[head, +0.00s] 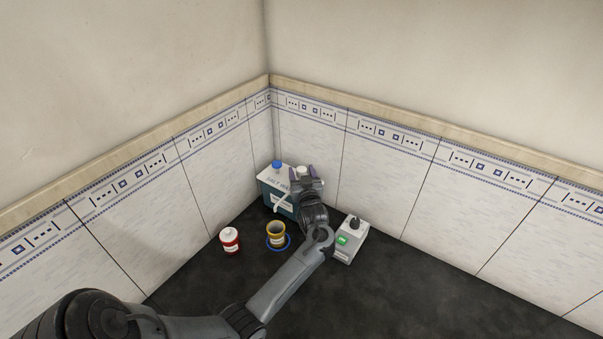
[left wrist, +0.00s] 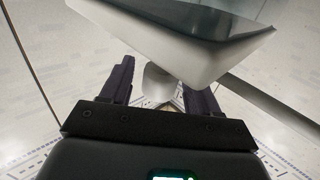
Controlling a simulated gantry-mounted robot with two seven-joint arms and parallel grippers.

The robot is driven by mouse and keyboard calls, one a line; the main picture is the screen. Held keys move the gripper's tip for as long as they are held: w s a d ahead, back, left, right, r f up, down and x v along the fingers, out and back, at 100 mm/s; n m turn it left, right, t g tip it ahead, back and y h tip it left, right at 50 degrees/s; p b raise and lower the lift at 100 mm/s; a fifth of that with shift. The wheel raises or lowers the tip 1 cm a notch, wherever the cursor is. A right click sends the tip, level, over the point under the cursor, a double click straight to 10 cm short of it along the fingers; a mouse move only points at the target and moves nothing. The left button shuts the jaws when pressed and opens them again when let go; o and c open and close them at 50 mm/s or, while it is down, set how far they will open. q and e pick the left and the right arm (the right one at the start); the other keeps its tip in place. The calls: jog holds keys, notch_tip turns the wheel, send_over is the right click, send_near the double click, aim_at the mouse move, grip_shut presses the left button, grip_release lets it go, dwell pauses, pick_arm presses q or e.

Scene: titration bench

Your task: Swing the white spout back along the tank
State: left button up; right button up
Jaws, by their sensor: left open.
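The tank (head: 268,196) is a teal box with a white top, standing in the corner. A blue cap (head: 277,164) sits on its top. The white spout (head: 281,200) slants down across the tank's front. My left gripper (head: 305,177) is open at the tank's right end, beside a small white knob (head: 302,169). In the left wrist view, the open fingers (left wrist: 160,88) stand either side of a rounded white piece (left wrist: 158,80), with no clear contact. A pale bar (left wrist: 268,104) runs off to the right there. My right gripper is not in view.
A yellow cup (head: 276,229) stands on a blue ring (head: 288,243) in front of the tank. A grey-white device with a green display (head: 343,240) stands right of my forearm. Tiled walls close in behind.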

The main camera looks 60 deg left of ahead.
pick_arm(q)
jog(key=shift+w+a, duration=0.1)
jog(key=shift+a, duration=0.1)
jog(key=shift+c, duration=0.4)
grip_shut()
